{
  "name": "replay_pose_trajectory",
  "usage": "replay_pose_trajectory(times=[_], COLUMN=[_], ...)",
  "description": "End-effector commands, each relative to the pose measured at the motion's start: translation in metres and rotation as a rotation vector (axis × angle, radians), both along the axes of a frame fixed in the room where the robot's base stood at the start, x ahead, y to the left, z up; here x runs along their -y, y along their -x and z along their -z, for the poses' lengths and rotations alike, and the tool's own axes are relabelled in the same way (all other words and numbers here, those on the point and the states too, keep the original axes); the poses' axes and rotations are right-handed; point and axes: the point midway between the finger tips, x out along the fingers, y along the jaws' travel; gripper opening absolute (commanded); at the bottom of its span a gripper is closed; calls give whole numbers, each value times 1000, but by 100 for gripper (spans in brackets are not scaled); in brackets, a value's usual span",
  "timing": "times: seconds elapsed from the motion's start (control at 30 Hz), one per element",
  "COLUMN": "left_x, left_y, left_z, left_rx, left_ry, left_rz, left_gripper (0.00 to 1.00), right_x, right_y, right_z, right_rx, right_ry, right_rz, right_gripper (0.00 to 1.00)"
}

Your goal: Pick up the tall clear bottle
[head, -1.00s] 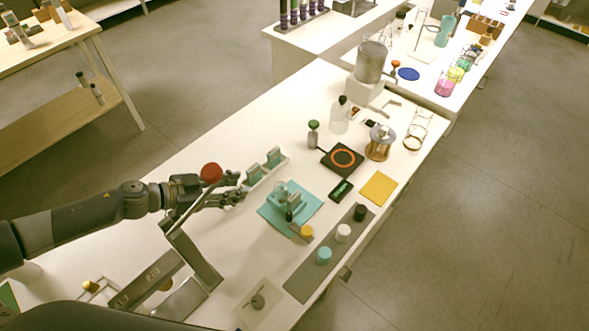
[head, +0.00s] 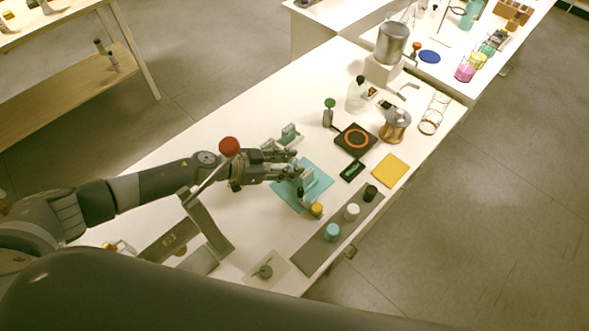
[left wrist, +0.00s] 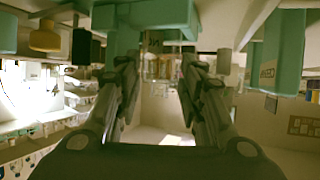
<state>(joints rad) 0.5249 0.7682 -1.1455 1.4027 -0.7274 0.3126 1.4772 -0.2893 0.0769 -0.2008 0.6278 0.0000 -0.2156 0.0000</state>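A clear bottle with a dark stopper (head: 356,99) stands upright toward the back of the white table in the head view. My left gripper (head: 297,163) is far in front of it, over the teal mat (head: 319,182). Its two fingers are apart, which also shows in the left wrist view (left wrist: 158,66). A teal rack or block with a small dark-topped bottle (head: 301,193) is beside the fingers. The fingers hide part of the mat, so I cannot tell whether clear glass stands between them. My right gripper is not in view.
A small rack with teal items (head: 288,135) stands just behind my left gripper. A grey strip (head: 318,251) with teal, white and black caps lies in front. A black plate with an orange ring (head: 356,141) and a yellow mat (head: 390,170) are to the right. The table's left part is fairly clear.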

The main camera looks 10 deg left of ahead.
Motion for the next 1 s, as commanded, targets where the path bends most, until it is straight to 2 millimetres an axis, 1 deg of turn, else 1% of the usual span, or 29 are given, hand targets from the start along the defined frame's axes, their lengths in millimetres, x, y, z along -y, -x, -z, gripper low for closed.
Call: replay_pose_trajectory(times=[0.1, 0.27, 0.3, 0.37, 0.4, 0.67, 0.73, 0.87, 1.0], left_x=[2, 2, 2, 2, 2, 2, 2, 1, 2], left_y=[-2, -2, -2, -2, -2, -2, -2, -3, -3], left_z=[2, 1, 1, 1, 1, 0, -3, -22, -53], left_rx=[0, 0, 0, 0, 0, 2, 2, 7, 7], left_ry=[-1, -1, 0, 0, 0, 0, 0, -2, -2], left_rz=[-1, -1, -1, -1, -1, 0, 0, 2, 2], left_gripper=[36, 36, 27, 14, 5, 5, 5, 5, 5], right_x=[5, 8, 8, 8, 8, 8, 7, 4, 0], right_y=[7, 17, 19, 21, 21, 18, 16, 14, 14], right_z=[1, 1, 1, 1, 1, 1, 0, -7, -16], right_rx=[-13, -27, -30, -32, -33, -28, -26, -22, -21], right_ry=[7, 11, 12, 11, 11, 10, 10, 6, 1], right_rz=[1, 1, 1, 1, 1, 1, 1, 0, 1], right_gripper=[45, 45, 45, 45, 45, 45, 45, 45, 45])
